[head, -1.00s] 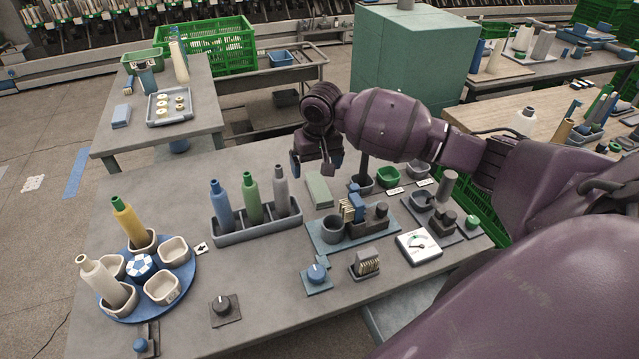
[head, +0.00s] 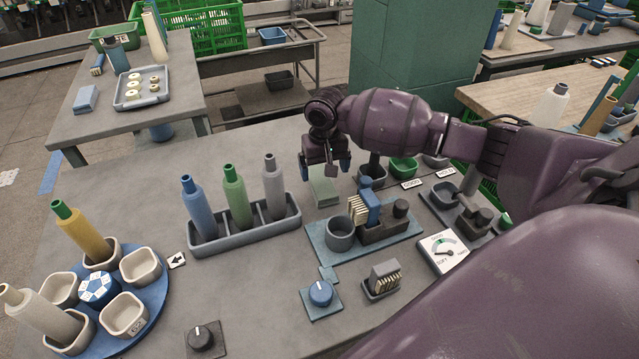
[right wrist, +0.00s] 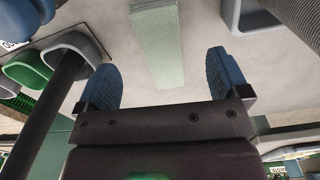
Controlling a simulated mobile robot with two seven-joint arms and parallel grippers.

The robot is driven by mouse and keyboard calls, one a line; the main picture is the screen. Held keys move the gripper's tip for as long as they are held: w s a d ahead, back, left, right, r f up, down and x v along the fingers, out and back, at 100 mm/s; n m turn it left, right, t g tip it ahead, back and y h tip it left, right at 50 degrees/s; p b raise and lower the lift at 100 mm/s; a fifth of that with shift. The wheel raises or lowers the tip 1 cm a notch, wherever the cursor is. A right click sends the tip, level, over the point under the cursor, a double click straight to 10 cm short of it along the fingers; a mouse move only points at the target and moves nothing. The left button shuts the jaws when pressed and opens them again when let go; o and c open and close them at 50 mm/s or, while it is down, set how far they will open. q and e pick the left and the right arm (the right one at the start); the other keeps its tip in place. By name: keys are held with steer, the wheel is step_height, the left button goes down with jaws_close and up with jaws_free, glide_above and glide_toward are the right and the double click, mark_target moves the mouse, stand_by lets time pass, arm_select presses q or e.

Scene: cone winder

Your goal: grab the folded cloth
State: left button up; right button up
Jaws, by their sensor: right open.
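My left gripper does not show.
A grey rack (head: 246,233) with three bottles stands left of the cloth. A blue tray (head: 325,240) with a cup and brush block is in front. A dark cup (head: 371,174) and green cup (head: 404,168) are to the right. A blue turntable (head: 150,300) sits at front left.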

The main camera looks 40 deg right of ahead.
mark_target(325, 190)
steer(key=f, duration=0.2)
steer(key=f+b, duration=0.1)
steer(key=f, duration=0.2)
steer(key=f+b, duration=0.1)
steer(key=f, duration=0.2)
steer(key=shift+d+f, duration=0.15)
steer(key=shift+d, duration=0.1)
steer(key=shift+c, duration=0.6)
steer(key=c, duration=0.9)
steer(key=shift+r, duration=0.25)
